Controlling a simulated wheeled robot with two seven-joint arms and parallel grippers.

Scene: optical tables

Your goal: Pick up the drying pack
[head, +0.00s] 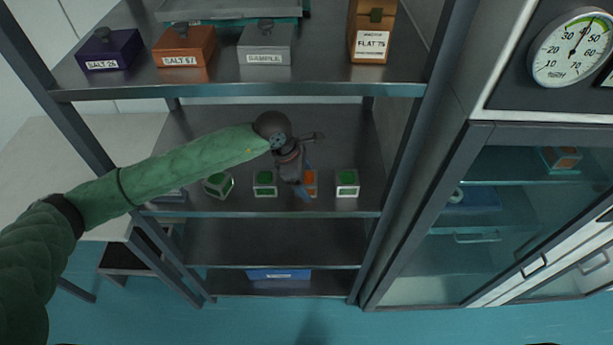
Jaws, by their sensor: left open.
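Small pale packs stand in a row on the middle shelf. One has an orange face (311,179), and the others have green faces: a tilted one at left (218,185), one in the middle (264,184) and one at right (347,183). I see no readable label naming the drying pack. My left gripper (304,188) is open and points down at the row. It is in front of the orange-faced pack and partly hides it, between the middle and right green ones. I cannot tell whether it touches the pack. My right gripper is out of view.
The metal shelf above (330,88) carries labelled boxes, including purple (110,50), orange (184,47) and grey (266,45) ones. A blue bin (279,274) sits on the bottom shelf. A glass-fronted cabinet (490,215) with a round gauge (572,48) above stands right.

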